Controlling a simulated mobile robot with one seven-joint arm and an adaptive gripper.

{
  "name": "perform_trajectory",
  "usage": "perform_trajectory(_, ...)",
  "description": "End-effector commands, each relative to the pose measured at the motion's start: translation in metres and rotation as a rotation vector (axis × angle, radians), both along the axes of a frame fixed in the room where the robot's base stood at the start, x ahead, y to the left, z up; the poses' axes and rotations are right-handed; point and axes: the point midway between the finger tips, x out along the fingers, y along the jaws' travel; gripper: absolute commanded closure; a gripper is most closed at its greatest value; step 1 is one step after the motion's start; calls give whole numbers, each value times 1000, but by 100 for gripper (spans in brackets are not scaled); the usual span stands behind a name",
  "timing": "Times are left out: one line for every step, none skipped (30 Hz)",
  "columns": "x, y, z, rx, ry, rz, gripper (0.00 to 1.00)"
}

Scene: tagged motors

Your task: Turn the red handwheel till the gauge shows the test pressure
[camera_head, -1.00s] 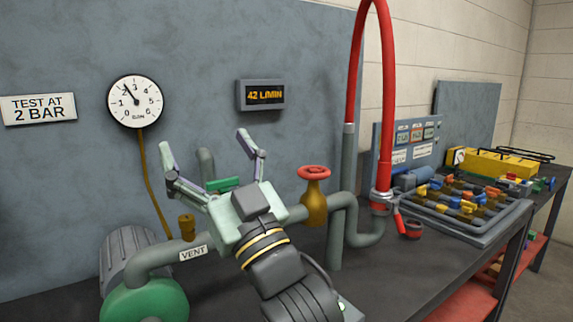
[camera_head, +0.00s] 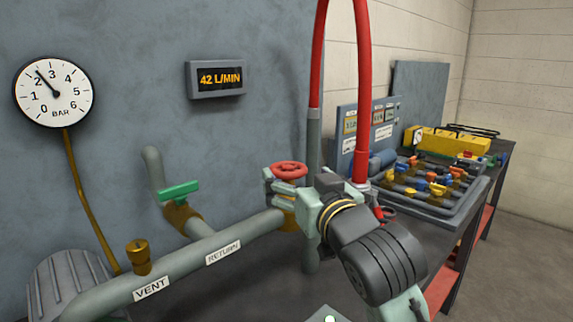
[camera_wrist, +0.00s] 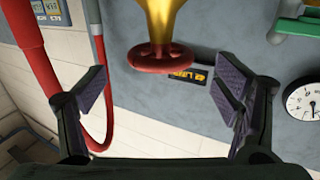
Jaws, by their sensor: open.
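The red handwheel (camera_head: 289,170) sits on a brass valve body on the grey pipe. My gripper (camera_head: 276,183) is at the wheel, overlapping its near side in the head view. In the wrist view, the handwheel (camera_wrist: 161,57) shows ahead between my spread, empty fingers (camera_wrist: 153,90), with gaps on both sides; its depth between them is hard to tell. The round white gauge (camera_head: 53,91) hangs on the wall at left, its needle between 2 and 3 bar, nearer 2. It also shows in the wrist view (camera_wrist: 307,103).
A green-handled valve (camera_head: 179,192) is on the pipe left of the wheel, with a brass vent fitting (camera_head: 139,257) nearer. A display (camera_head: 219,78) reads 42 L/MIN. A red hose (camera_head: 359,100) arches up just right of the wheel. A parts tray (camera_head: 440,207) lies further right.

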Motion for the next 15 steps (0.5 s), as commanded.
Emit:
perform_trajectory(10,4,2,1,4,2,17)
perform_trajectory(15,6,2,1,3,3,17)
perform_trajectory(21,9,2,0,2,3,17)
perform_trajectory(26,10,1,0,2,2,17)
perform_trajectory(30,12,1,-1,2,3,17)
perform_trajectory(35,14,1,0,1,2,17)
perform_trajectory(39,14,1,1,1,1,17)
perform_trajectory(42,15,1,0,0,1,17)
perform_trajectory(45,17,1,0,0,2,17)
perform_trajectory(47,18,1,0,0,2,17)
perform_trajectory(49,18,1,0,1,2,17)
perform_trajectory(51,19,0,0,0,1,17)
perform_trajectory(52,19,0,0,0,1,17)
perform_trajectory(52,19,0,0,-1,1,17)
perform_trajectory(53,20,0,-1,-1,0,17)
